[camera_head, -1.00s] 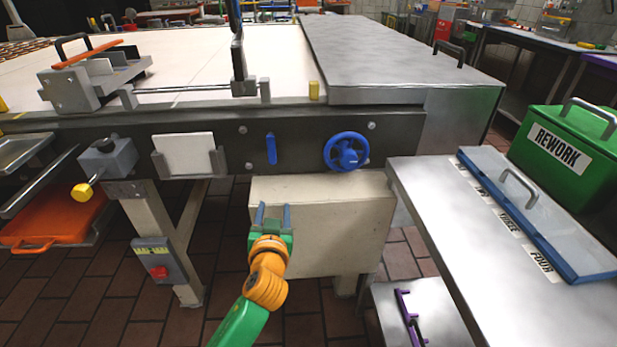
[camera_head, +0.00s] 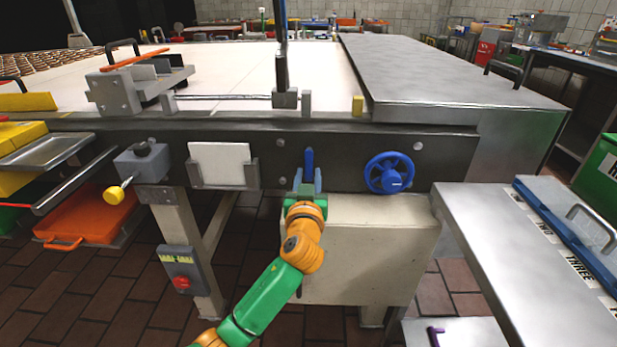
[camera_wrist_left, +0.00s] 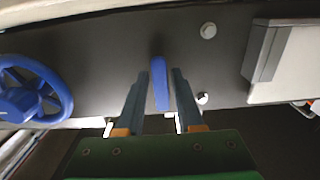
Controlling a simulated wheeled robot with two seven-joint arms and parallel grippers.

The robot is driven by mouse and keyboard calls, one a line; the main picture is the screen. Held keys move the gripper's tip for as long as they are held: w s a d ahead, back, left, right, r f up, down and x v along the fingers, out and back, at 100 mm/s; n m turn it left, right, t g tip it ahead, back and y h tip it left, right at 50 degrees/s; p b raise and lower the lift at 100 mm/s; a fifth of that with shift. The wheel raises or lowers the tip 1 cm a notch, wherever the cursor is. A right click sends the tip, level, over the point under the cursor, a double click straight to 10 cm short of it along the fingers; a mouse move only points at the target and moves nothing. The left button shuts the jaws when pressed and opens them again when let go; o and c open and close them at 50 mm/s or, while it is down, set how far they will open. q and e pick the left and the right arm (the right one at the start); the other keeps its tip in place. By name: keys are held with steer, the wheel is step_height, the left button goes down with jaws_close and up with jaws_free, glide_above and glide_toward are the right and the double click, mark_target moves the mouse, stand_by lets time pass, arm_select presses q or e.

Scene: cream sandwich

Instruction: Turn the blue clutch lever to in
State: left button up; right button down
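The blue clutch lever (camera_head: 309,161) stands upright on the dark front panel of the machine. In the left wrist view the lever (camera_wrist_left: 160,84) lies between the two fingers of my left gripper (camera_wrist_left: 160,82), with a visible gap on both sides. In the head view my left gripper (camera_head: 308,178) is at the lower part of the lever, and its fingers overlap it. The gripper is open. Whether the fingers reach the lever's full depth cannot be told. My right gripper is not in view.
A blue handwheel (camera_head: 389,173) sits right of the lever on the panel (camera_head: 345,150). A white card (camera_head: 219,165) in a holder is to the left. A beige box (camera_head: 370,245) is below, and a steel table (camera_head: 480,235) is at the right.

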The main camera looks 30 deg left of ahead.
arm_select(q)
jaws_close()
stand_by(1.2)
